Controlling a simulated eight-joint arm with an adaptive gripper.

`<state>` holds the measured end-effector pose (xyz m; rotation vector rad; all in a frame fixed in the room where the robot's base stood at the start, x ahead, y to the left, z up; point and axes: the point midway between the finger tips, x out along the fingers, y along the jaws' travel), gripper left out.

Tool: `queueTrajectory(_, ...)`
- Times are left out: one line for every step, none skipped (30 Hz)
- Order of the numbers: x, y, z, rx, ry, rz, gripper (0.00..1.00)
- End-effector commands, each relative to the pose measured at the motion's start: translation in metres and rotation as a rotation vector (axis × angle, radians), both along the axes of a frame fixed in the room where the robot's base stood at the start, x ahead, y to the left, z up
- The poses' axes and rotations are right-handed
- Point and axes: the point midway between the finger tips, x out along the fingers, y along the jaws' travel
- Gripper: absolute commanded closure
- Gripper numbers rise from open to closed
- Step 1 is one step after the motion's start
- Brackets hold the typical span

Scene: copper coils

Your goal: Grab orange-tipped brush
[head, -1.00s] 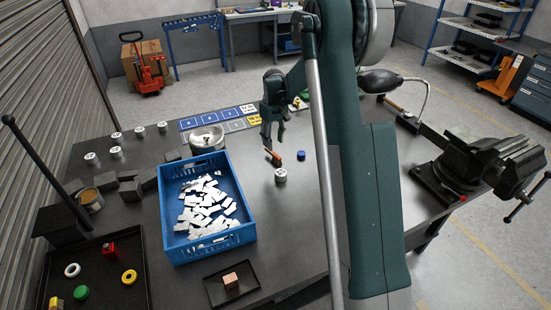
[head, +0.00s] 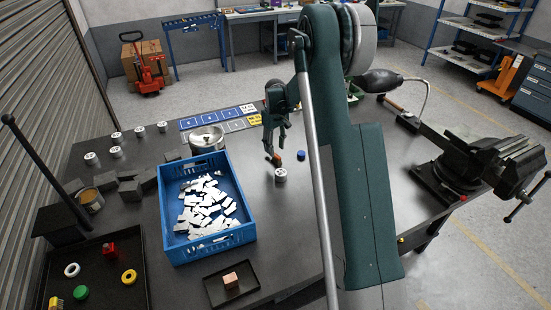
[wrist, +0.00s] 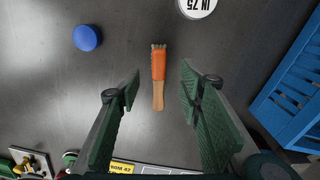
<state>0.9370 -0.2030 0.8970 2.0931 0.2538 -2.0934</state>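The orange-tipped brush (wrist: 158,75) lies on the dark table in the wrist view. Its bristles point to the top and its bare wooden handle end points to the bottom. My gripper (wrist: 158,85) is open, with one green finger on each side of the brush and apart from it. In the head view, my gripper (head: 275,152) points down over the table, and the orange part of the brush (head: 279,155) shows beside its fingertips. Part of the brush is hidden there. How high the fingertips are above the table is hard to tell.
A blue cap (wrist: 87,38) and a white labelled cylinder (wrist: 197,5) are near the brush. A blue crate (head: 165,215) of white pieces stands to its left in the head view. A metal pot (head: 206,138) is behind the crate, and a vise (head: 475,165) is at right.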

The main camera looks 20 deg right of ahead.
Motion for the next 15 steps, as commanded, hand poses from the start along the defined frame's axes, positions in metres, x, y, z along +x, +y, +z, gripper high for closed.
queueTrajectory(0.0001,-0.0001,-0.0040,0.000,0.000,0.000,0.63)
queueTrajectory(0.0001,-0.0001,-0.0054,0.000,0.000,0.000,0.63)
queueTrajectory(0.0000,-0.0001,-0.0067,0.000,0.000,0.000,0.63)
queueTrajectory(0.0000,-0.0001,-0.0072,0.000,0.000,0.000,0.63)
queueTrajectory(0.0000,-0.0001,-0.0075,0.000,0.000,0.000,0.63)
queueTrajectory(-0.0001,0.0000,-0.0075,0.000,0.000,0.000,0.63)
queueTrajectory(-0.0001,0.0000,-0.0074,0.000,0.000,0.000,0.63)
queueTrajectory(-0.0001,0.0000,-0.0074,0.000,0.000,0.000,0.63)
queueTrajectory(-0.0001,0.0000,-0.0074,0.000,0.000,0.000,0.63)
queueTrajectory(-0.0001,0.0000,-0.0073,0.000,0.000,0.000,0.63)
queueTrajectory(-0.0001,0.0000,-0.0073,0.000,0.000,0.000,0.63)
queueTrajectory(-0.0001,0.0000,-0.0074,0.000,0.000,0.000,0.63)
queueTrajectory(-0.0001,0.0000,-0.0077,0.000,0.000,0.000,0.63)
queueTrajectory(-0.0001,0.0000,-0.0083,0.000,0.000,0.000,0.63)
queueTrajectory(0.0000,-0.0001,-0.0095,0.000,0.000,0.000,0.63)
